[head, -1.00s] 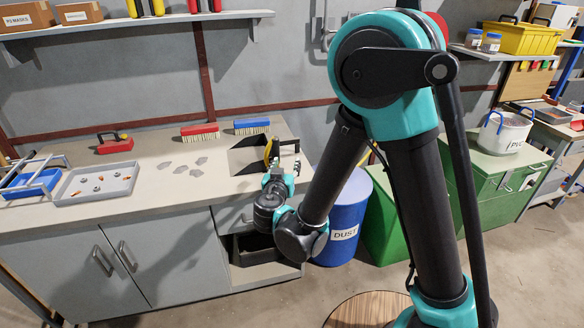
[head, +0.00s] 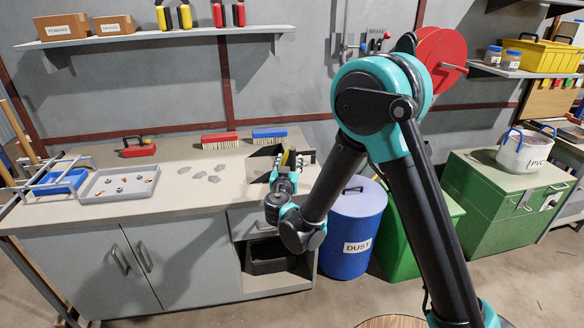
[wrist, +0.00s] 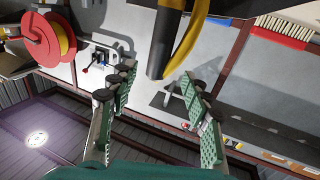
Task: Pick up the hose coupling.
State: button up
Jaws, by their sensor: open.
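My gripper (head: 291,160) is above the right end of the grey bench (head: 120,208). In the wrist view my gripper (wrist: 158,82) is open, its two green ridged fingers spread apart with nothing held between them. A black cylinder (wrist: 163,48) and a curved yellow piece (wrist: 189,50) lie just beyond the fingertips, apart from them; I cannot tell what they belong to. I cannot make out the hose coupling for certain. Several small metal and orange pieces lie in a grey tray (head: 93,197) at the bench's left, too small to identify.
A red brush (head: 219,140) and a blue brush (head: 269,136) stand at the bench's back. Flat grey scraps (head: 198,175) lie mid-bench. A blue dust drum (head: 355,225) stands right of the bench. A red reel (wrist: 42,40) hangs on the wall. The bench front is clear.

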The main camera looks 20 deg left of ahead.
aim_at(292, 155)
jog(key=shift+d+x, duration=0.2)
jog(key=shift+x, duration=2.75)
jog(key=shift+c, duration=0.4)
grip_shut()
